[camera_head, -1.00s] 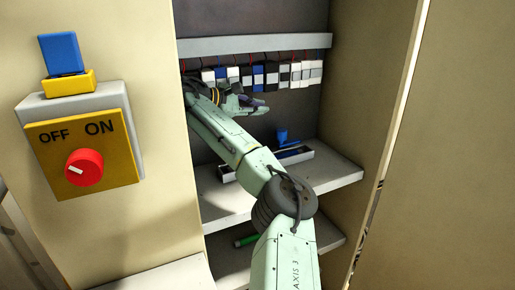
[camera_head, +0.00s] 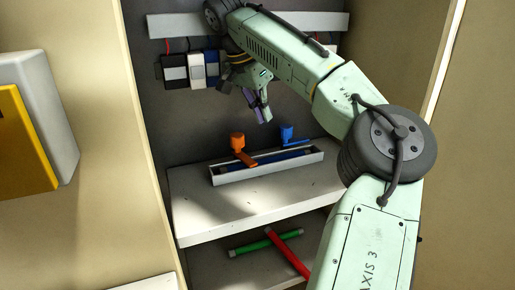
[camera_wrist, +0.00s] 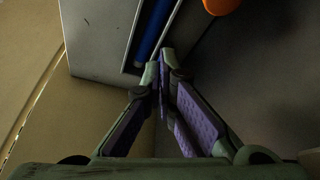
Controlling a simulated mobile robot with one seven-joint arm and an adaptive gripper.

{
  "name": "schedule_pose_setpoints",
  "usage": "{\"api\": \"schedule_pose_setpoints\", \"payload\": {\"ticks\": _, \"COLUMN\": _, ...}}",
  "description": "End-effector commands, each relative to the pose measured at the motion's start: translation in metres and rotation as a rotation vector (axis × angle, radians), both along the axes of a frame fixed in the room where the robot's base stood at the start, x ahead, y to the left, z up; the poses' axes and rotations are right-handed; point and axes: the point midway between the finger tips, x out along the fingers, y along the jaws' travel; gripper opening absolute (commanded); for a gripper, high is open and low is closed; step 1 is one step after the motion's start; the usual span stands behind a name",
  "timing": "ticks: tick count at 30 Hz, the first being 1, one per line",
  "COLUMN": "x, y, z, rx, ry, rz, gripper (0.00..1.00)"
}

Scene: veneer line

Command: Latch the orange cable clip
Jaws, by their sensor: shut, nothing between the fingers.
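The orange cable clip (camera_head: 238,148) stands at the left part of a grey cable channel (camera_head: 268,175) on the cabinet's upper shelf. It has an upright knob-like head and an arm slanting down to the right; I cannot tell how it meets the channel. Part of an orange piece (camera_wrist: 221,5) shows at the top of the wrist view. My gripper (camera_head: 264,116) is shut and empty, above the channel and apart from the clip, between the orange clip and the blue clip in the picture. In the wrist view my gripper's purple-padded fingertips (camera_wrist: 162,62) meet near the blue cable (camera_wrist: 153,30).
A blue clip (camera_head: 288,135) stands at the channel's right part. A row of modules (camera_head: 197,70) hangs under a rail (camera_head: 175,27) behind my arm. Green (camera_head: 262,243) and red (camera_head: 288,253) rods lie on the lower shelf. The cabinet's left wall is close; the upper shelf's front (camera_head: 235,215) is clear.

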Motion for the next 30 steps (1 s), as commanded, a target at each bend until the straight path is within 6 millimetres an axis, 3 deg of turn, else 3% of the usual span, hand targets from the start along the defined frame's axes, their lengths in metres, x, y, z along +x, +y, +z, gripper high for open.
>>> {"api": "schedule_pose_setpoints", "payload": {"ticks": 3, "x": -0.011, "y": 0.000, "z": 0.000, "rx": 0.047, "ry": 0.001, "rz": -0.099, "gripper": 0.00}}
{"api": "schedule_pose_setpoints", "payload": {"ticks": 8, "x": -0.013, "y": -0.001, "z": -0.007, "rx": 0.062, "ry": 0.002, "rz": -0.130, "gripper": 0.00}}
{"api": "schedule_pose_setpoints", "payload": {"ticks": 22, "x": 0.005, "y": -0.026, "z": -0.092, "rx": 0.060, "ry": 0.004, "rz": -0.128, "gripper": 0.00}}
{"api": "schedule_pose_setpoints", "payload": {"ticks": 30, "x": -0.015, "y": 0.002, "z": -0.092, "rx": 0.061, "ry": 0.001, "rz": -0.124, "gripper": 0.00}}
